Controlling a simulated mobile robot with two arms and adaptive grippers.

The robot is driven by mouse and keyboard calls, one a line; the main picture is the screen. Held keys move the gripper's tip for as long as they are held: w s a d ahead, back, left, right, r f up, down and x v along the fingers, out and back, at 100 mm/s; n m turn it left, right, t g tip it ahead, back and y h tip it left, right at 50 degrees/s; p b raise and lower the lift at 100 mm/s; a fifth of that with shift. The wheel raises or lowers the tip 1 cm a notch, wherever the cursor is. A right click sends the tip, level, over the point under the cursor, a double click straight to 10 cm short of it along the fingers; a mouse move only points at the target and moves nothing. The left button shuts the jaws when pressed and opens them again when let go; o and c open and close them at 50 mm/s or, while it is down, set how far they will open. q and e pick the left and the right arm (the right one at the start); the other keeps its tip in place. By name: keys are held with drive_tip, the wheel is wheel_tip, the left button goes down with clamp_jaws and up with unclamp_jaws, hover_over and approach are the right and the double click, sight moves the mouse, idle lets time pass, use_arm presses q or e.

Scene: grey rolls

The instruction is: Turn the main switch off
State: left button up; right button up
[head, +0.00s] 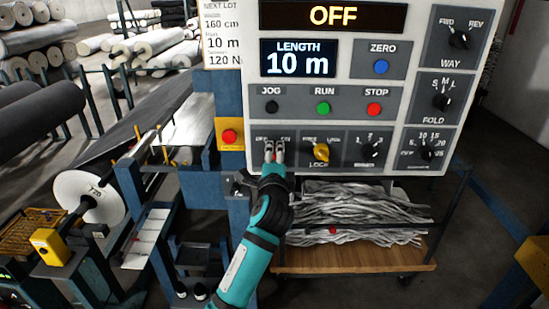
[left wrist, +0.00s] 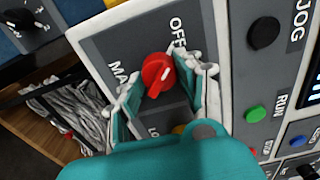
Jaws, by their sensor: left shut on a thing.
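The main switch is a red rotary knob (left wrist: 156,70) on a grey plate, filling the middle of the left wrist view. A short white mark shows on the knob. My left gripper (left wrist: 166,84) is shut on the knob, with one finger on each side. In the head view my left gripper (head: 274,150) is at the lower left of the control panel (head: 415,112) and covers most of the switch. The display (head: 332,15) at the panel's top reads OFF. My right gripper is out of view.
Close by are a yellow lock knob (head: 321,152), a red button on a yellow box (head: 229,136), and JOG, green RUN (head: 323,108) and red STOP (head: 374,109) buttons. A cart (head: 350,260) with grey strips stands below. Fabric rolls lie at the left.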

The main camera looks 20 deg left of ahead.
use_arm(q)
drive_tip(key=shift+n, duration=0.3)
drive_tip(key=o, duration=1.2)
drive_tip(key=shift+c, duration=0.2)
drive_tip(key=v, duration=1.2)
drive_tip(key=shift+f, duration=0.1)
